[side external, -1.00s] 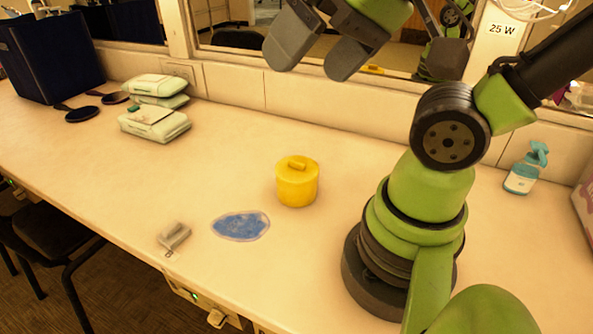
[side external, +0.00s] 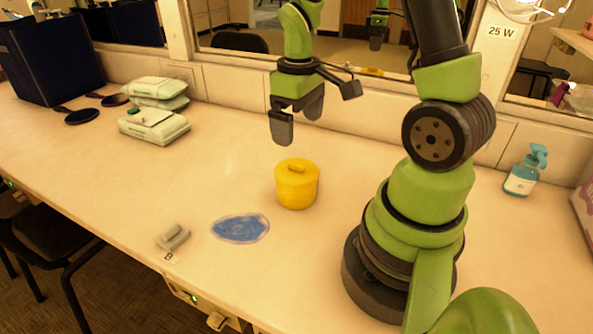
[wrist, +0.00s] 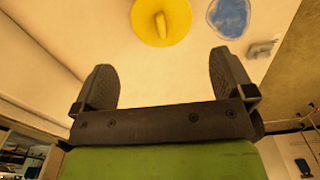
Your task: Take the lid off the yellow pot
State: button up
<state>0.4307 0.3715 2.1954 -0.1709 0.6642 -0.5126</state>
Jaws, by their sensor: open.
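The yellow pot (side external: 296,190) stands upright on the white counter, with its yellow lid (side external: 296,167) on top and a raised bar handle across the lid. My gripper (side external: 298,122) is open and empty, pointing down, above the pot in the side view and apart from it. In the wrist view the lid (wrist: 160,20) shows at the top edge, partly cut off, beyond the open fingers of my gripper (wrist: 163,78). The lid's handle (wrist: 161,24) runs roughly up and down there.
A flat blue patch (side external: 241,228) lies left of the pot, with a small grey object (side external: 174,237) near the front edge. Wipe packs (side external: 153,124), dark discs (side external: 82,116) and a dark blue box (side external: 47,57) are further left. Mirrors line the back.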

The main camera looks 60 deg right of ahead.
aim_at(296, 163)
jog(key=f, duration=0.9)
jog(key=shift+w+f, duration=0.2)
jog(key=shift+f, duration=0.1)
jog(key=shift+c, duration=0.2)
jog(key=c, duration=0.5)
